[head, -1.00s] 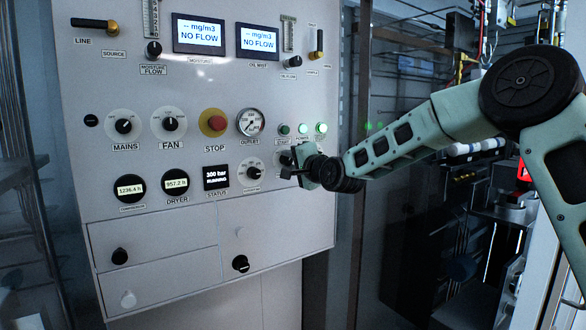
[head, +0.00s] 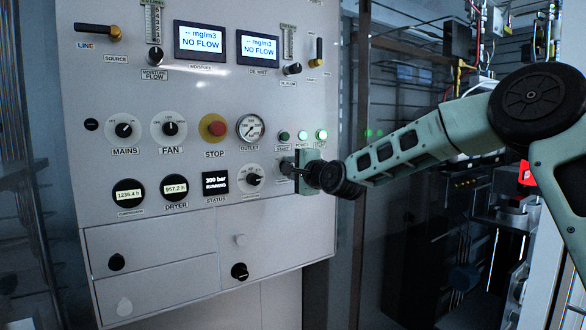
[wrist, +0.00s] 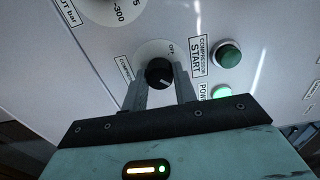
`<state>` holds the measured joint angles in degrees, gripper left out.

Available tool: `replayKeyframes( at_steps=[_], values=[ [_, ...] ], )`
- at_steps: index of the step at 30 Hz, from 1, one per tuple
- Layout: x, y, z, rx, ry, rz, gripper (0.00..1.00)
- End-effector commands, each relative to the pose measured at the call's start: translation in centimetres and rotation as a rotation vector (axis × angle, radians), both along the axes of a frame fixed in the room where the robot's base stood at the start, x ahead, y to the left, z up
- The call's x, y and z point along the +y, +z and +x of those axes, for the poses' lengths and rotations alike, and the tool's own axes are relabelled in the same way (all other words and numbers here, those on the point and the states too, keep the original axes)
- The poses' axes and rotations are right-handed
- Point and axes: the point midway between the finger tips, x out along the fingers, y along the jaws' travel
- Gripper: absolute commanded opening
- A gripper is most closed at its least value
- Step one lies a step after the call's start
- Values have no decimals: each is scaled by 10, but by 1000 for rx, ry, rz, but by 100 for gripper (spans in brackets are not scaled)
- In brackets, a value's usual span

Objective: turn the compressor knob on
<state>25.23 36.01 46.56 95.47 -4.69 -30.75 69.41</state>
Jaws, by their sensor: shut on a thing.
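The compressor knob (wrist: 159,72) is a black round knob on a pale round dial in the wrist view, with the label "COMPRESSOR START" beside it. Its white mark points to the lower right of that picture, away from the small "OFF" print at the dial's upper right. My gripper (wrist: 163,88) is shut on the knob, one finger on each side. In the head view my gripper (head: 288,168) is at the right edge of the panel and mostly hides the knob. The status display (head: 215,182) reads "300 bar RUNNING".
The panel (head: 240,215) also carries the mains knob (head: 124,130), fan knob (head: 170,128), red stop button (head: 214,128) and outlet gauge (head: 251,127). A dark green start button (wrist: 229,55) and a lit green power light (wrist: 221,92) sit close to my fingers.

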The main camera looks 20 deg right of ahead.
Motion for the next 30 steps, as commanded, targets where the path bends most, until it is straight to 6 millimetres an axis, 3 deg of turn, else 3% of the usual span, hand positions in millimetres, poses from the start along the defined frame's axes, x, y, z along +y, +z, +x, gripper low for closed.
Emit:
replayKeyframes(
  at_steps=[1,2,3,4,13,17,30],
  values=[
    [-1,5,1,-10,-4,2,5],
    [-1,5,1,-11,-4,2,36],
    [-1,5,1,-10,-3,2,47],
    [-1,4,1,-9,-3,2,50],
    [-1,2,-1,-5,-1,0,50],
    [-5,1,-12,-6,-2,-1,50],
    [-35,3,-98,-7,-6,-4,50]
  ],
)
